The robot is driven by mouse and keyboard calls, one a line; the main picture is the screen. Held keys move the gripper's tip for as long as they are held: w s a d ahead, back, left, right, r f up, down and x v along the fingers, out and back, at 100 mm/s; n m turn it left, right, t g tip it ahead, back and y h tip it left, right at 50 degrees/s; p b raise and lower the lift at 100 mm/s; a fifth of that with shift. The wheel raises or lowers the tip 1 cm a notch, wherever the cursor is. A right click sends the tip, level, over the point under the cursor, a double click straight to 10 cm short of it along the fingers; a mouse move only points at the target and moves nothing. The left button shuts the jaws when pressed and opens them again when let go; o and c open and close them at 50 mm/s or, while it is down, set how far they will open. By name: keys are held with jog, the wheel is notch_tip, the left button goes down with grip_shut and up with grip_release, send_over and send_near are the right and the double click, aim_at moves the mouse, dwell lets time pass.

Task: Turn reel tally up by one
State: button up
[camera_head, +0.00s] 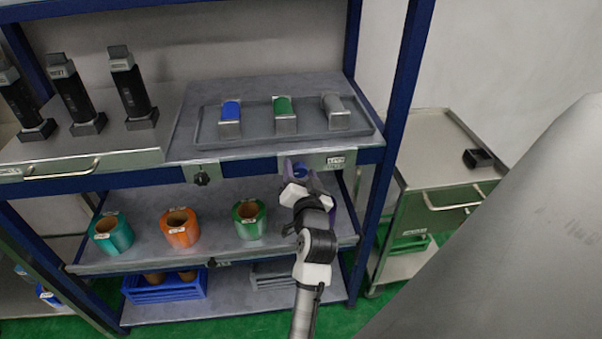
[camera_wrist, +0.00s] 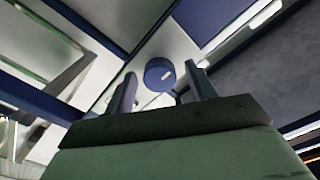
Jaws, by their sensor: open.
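The reel tally appears to be the pale plate (camera_head: 326,160) on the shelf's front edge, with a small label at its right and a round blue knob (camera_head: 300,170) at its left. In the wrist view the knob (camera_wrist: 160,75) is a blue disc with a short white mark, on a pale surface. My gripper (camera_head: 301,179) is open in front of the knob, its fingers pointing at it. In the wrist view the knob shows between the two fingertips (camera_wrist: 160,78), with gaps on both sides. I cannot tell how deep the fingers reach around it.
A grey tray (camera_head: 199,135) with blue, green and grey-topped blocks sits above. Teal (camera_head: 112,233), orange (camera_head: 180,228) and green (camera_head: 249,220) reels stand on the shelf below. A black knob (camera_head: 202,178) is at the left. A blue post (camera_head: 388,130) and steel cart (camera_head: 440,160) stand at the right.

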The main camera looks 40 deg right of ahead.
jog(key=shift+s+a+f, duration=0.1)
jog(key=shift+s+a, duration=0.15)
jog(key=shift+s, duration=0.2)
jog(key=b+v, duration=0.2)
jog(key=v, duration=1)
jog(key=shift+s+a, duration=0.2)
jog(key=shift+s, duration=0.2)
